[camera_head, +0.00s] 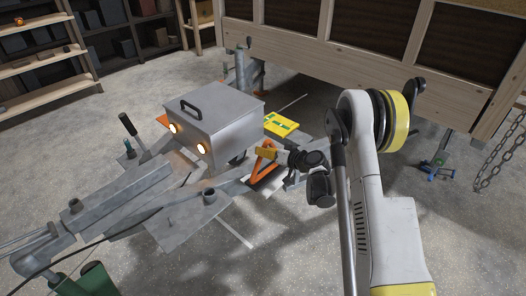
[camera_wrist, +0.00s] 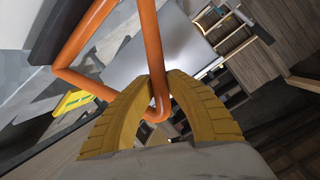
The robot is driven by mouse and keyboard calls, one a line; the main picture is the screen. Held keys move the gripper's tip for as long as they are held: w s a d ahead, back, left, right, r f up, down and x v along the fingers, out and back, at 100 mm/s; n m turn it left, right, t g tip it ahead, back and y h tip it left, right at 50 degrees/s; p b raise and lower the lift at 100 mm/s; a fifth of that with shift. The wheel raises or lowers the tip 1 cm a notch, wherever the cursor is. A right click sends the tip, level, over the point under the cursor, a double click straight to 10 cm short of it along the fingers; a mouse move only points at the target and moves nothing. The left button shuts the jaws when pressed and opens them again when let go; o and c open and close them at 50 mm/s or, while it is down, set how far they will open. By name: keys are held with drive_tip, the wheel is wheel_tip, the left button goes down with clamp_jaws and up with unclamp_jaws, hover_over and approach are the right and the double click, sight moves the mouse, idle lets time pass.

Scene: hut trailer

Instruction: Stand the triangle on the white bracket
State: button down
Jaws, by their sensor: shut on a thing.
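The orange triangle (camera_head: 261,164) is held upright and slightly tilted at the right side of the trailer drawbar, beside the metal box. My gripper (camera_head: 266,153) is shut on it. In the wrist view, the yellow fingers of my gripper (camera_wrist: 160,80) pinch one orange bar of the triangle (camera_wrist: 152,40) near a rounded corner. Its lower edge is close to a dark flat part (camera_head: 267,178) in the head view; I cannot tell whether they touch. I cannot clearly make out the white bracket; a pale piece (camera_head: 291,178) lies just right of the triangle, partly behind my wrist.
A grey metal box (camera_head: 210,120) with a black handle and two lit lamps stands on the drawbar (camera_head: 120,200). A yellow-green flat item (camera_head: 281,124) lies behind the triangle. The wooden hut wall (camera_head: 330,50) rises behind. Open floor (camera_head: 300,250) lies at the front.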

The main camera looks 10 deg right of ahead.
drive_tip(key=shift+f, duration=0.35)
drive_tip(key=c, duration=1.3)
unclamp_jaws()
drive_tip(key=shift+c, duration=0.2)
drive_tip(key=shift+s, duration=0.1)
drive_tip(key=v, duration=1.2)
drive_tip(key=s+a+r+g+h, duration=0.2)
drive_tip(key=s+a+r, duration=0.1)
drive_tip(key=s+r, duration=0.25)
drive_tip(key=s+a+r+g+h, duration=0.1)
drive_tip(key=s+a+r, duration=0.25)
drive_tip(key=r, duration=0.35)
drive_tip(key=s+d+r+h, duration=0.1)
drive_tip(key=s+r+h, duration=0.1)
drive_tip(key=s, duration=0.8)
drive_tip(key=s+d+r+g+h, duration=0.1)
drive_tip(key=s+r+h, duration=0.1)
drive_tip(key=s, duration=0.9)
drive_tip(key=shift+s+r+m+g+h, duration=0.2)
drive_tip(key=shift+r+m+g+h, duration=0.05)
drive_tip(key=shift+m+g+h, duration=0.05)
